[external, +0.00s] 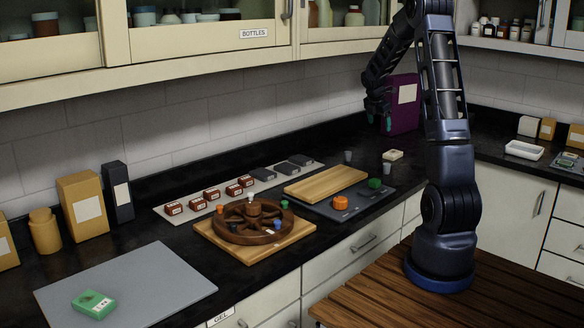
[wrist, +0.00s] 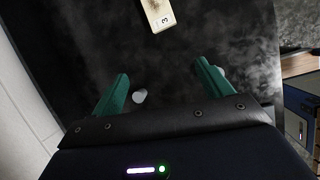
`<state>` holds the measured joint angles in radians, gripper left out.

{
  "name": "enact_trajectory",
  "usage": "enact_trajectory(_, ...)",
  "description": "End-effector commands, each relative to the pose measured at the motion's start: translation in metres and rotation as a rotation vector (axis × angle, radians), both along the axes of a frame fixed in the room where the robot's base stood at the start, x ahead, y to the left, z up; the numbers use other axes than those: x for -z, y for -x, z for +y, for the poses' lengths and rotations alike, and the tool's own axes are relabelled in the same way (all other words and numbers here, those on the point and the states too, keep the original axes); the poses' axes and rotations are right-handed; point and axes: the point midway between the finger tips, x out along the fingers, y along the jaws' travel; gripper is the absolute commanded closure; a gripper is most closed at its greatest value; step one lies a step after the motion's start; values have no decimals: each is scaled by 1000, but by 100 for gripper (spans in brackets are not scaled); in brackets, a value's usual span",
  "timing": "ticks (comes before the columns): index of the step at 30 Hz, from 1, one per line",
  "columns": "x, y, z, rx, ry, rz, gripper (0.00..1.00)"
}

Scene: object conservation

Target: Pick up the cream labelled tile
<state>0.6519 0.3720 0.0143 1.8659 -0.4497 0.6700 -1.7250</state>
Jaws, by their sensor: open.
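The cream labelled tile (external: 392,155) lies flat on the black counter, right of centre in the external view. It also shows at the top edge of the wrist view (wrist: 158,14), partly cut off, with a dark "3" and marks on its label. My gripper (external: 377,112) hangs above the counter at the back, in front of a purple box. Its two green fingers (wrist: 160,88) are spread wide and empty in the wrist view. The tile lies beyond the fingertips, apart from them.
Small grey cylinders (external: 348,156) (external: 387,168) stand near the tile. The purple box (external: 404,100) stands behind my gripper. A dark tray (external: 350,206) with an orange knob, a green block and a wooden board (external: 326,183) lies to the left.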

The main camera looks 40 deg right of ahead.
Motion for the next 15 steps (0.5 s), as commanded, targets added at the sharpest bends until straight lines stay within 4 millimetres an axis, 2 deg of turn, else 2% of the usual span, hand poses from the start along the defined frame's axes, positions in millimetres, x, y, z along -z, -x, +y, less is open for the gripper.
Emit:
enact_trajectory(1, 15, 1, -19, -27, 2, 25, 22)
enact_trajectory(6, 48, 3, -59, -123, 11, 90, 22)
enact_trajectory(9, 58, 5, -72, -155, 14, 111, 22)
enact_trajectory(15, 69, 6, -80, -171, 16, 121, 22)
